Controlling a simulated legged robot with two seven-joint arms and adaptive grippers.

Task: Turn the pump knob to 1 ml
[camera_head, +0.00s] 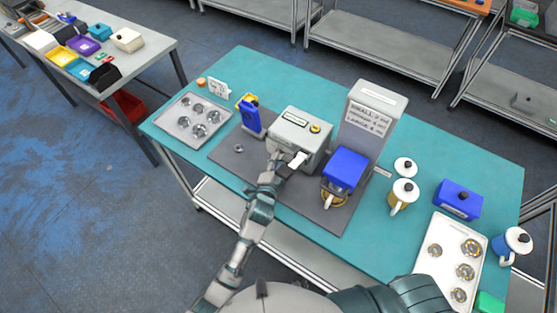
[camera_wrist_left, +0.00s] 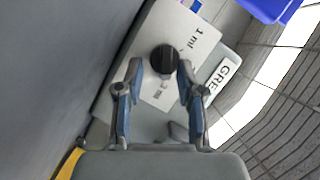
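The pump is a grey box (camera_head: 298,137) at the middle of the teal table in the head view. Its black round knob (camera_wrist_left: 164,59) sits on a pale dial plate (camera_wrist_left: 196,34) in the left wrist view. The plate reads "1 ml" at the knob's upper right, with another "ml" mark below the knob. My left gripper (camera_head: 280,162) is at the pump's front. Its fingers are open, one on each side of the knob, with a gap at the left finger. The knob's pointer cannot be made out. My right gripper is out of view.
A blue-topped machine (camera_head: 345,167) stands right of the pump, with a tall grey sign panel (camera_head: 371,112) behind it. A blue and yellow device (camera_head: 250,115) is on the left. Metal trays (camera_head: 170,119) and white-lidded mugs (camera_head: 403,193) stand farther out.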

